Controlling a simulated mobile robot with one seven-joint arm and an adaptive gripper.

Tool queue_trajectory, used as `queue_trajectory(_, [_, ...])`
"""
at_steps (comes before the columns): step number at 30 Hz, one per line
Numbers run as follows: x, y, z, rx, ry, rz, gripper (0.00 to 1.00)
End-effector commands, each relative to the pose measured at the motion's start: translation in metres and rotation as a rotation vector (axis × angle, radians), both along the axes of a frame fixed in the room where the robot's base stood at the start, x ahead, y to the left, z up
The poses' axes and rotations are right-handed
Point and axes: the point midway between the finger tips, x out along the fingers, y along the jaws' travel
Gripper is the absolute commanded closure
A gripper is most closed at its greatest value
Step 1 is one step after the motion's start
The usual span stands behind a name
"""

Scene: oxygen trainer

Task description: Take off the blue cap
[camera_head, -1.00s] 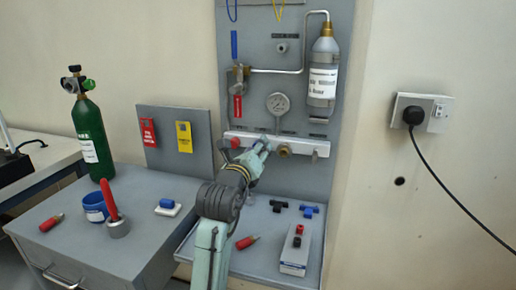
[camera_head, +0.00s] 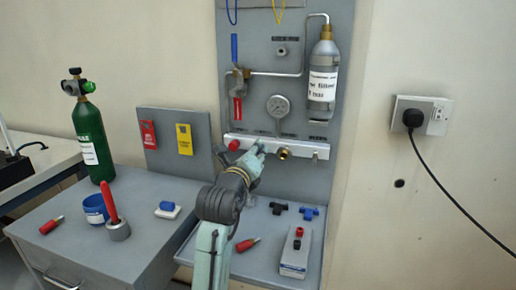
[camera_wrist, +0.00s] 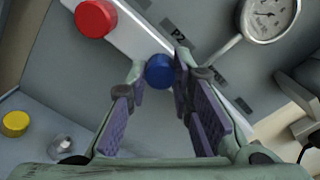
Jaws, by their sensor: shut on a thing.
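The blue cap (camera_wrist: 159,71) sits on the white bar (camera_wrist: 131,39) fixed to the grey panel. In the wrist view my gripper (camera_wrist: 160,68) has one finger on each side of the cap and is shut on it. The cap appears to be still at the bar. In the head view my gripper (camera_head: 258,149) reaches the bar (camera_head: 309,153) from below, and it hides the cap there.
A red cap (camera_head: 234,145) is left of my gripper on the bar, and a brass fitting (camera_head: 284,153) is to its right. A pressure gauge (camera_head: 278,105) is above. A shelf (camera_head: 262,228) below holds small fittings and a grey box (camera_head: 295,253).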

Motion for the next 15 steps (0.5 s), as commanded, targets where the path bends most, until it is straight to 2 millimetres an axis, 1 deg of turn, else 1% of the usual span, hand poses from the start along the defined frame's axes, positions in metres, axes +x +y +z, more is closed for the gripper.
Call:
queue_trajectory(3, [-0.0004,-0.0009,0.0015,-0.099,0.031,-0.001,1.0])
queue_trajectory(12, [-0.0005,-0.0009,0.0011,-0.125,0.039,-0.001,1.0])
queue_trajectory(14, [-0.0006,-0.0011,0.0018,-0.165,0.052,-0.001,1.0])
queue_trajectory(15, [-0.0005,-0.001,0.0022,-0.212,0.067,-0.001,1.0])
